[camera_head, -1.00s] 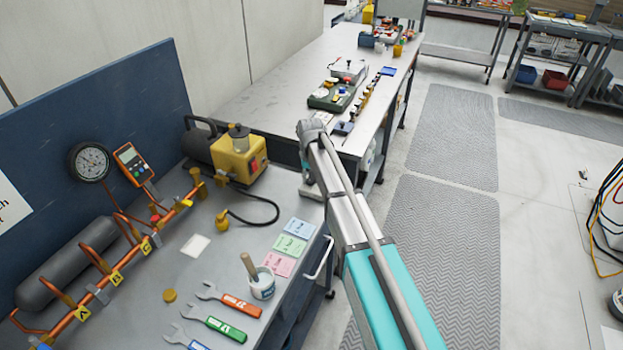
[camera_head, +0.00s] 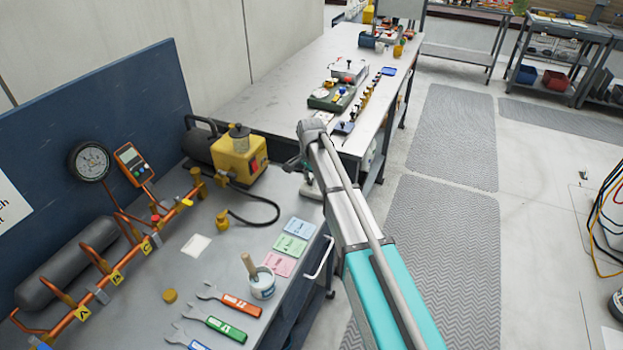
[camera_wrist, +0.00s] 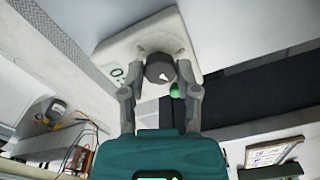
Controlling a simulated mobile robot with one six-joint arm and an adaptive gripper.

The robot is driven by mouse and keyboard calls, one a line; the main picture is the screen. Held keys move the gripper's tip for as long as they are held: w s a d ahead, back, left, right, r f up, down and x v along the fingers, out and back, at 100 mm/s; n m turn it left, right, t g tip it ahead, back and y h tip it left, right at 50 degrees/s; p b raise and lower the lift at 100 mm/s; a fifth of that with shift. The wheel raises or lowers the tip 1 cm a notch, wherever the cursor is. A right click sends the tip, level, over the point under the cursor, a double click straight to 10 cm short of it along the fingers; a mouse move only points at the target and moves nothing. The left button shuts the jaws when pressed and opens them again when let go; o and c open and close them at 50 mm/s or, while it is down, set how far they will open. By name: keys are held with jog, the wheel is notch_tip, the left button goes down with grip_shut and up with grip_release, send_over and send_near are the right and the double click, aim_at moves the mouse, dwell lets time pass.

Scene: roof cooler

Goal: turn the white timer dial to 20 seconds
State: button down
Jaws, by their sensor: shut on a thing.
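In the wrist view a white timer (camera_wrist: 125,42) carries a round dark grey knob (camera_wrist: 159,70) with a white pointer mark. My gripper (camera_wrist: 160,76) has one finger on each side of the knob and is shut on it. A small display (camera_wrist: 116,75) left of the knob shows digits, only partly readable. A green button (camera_wrist: 175,91) shows beside the right finger. Any scale around the knob is hidden or too small to read. In the head view a pale part of the timer (camera_head: 312,191) shows at the bench edge; my arm hides the gripper.
A yellow pump (camera_head: 238,160) with a black hose stands left of my arm. The floor mats (camera_head: 440,230) at right are clear.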

jog(key=shift+m, duration=1.5)
jog(key=shift+s, duration=0.1)
jog(key=shift+c, duration=1.7)
grip_release()
jog(key=shift+n, duration=0.4)
